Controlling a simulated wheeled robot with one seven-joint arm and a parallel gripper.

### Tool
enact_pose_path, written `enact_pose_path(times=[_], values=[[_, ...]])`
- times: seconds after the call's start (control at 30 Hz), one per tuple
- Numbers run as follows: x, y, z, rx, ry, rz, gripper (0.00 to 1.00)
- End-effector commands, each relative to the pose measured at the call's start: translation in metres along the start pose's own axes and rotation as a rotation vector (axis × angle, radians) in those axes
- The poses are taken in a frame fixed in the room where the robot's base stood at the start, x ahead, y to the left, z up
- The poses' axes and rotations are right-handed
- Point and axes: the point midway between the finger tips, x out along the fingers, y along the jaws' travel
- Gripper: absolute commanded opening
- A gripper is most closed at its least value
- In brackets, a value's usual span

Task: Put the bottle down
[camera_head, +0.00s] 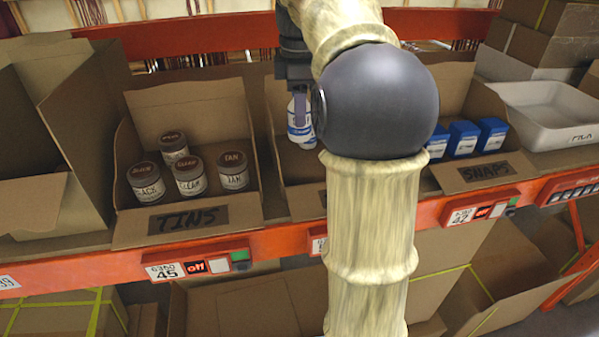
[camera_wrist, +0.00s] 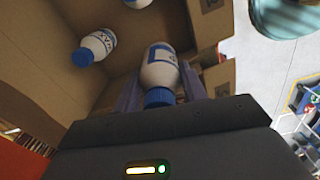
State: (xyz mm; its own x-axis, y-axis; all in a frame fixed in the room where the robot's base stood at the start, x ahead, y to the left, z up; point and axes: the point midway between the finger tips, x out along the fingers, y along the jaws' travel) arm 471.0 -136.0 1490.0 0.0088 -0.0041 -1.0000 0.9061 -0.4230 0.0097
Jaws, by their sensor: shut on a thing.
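A white bottle with a blue cap and blue label (camera_wrist: 159,70) is between the two fingers of my gripper (camera_wrist: 160,92) in the wrist view. The gripper is shut on it, with the cap toward the palm. In the head view the bottle (camera_head: 300,125) shows as a white and blue shape below my gripper (camera_head: 299,98), over the middle cardboard bin (camera_head: 278,115). My arm hides much of that bin. In the wrist view, another white bottle with a blue cap (camera_wrist: 97,46) is in the bin, and part of one more (camera_wrist: 137,3) shows at the top edge.
Left of the middle bin is a TINS bin (camera_head: 185,222) with several tins. To the right are a SNAPS bin (camera_head: 483,172) with blue boxes and a pale grey tray (camera_head: 560,128). An orange shelf rail (camera_head: 100,268) runs along the front.

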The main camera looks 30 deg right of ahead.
Motion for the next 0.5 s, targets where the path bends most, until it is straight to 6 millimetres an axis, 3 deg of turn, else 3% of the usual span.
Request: enact_pose_path(times=[0.5], values=[[0.057,-0.001,-0.001,-0.001,-0.001,-0.002,0.17]])
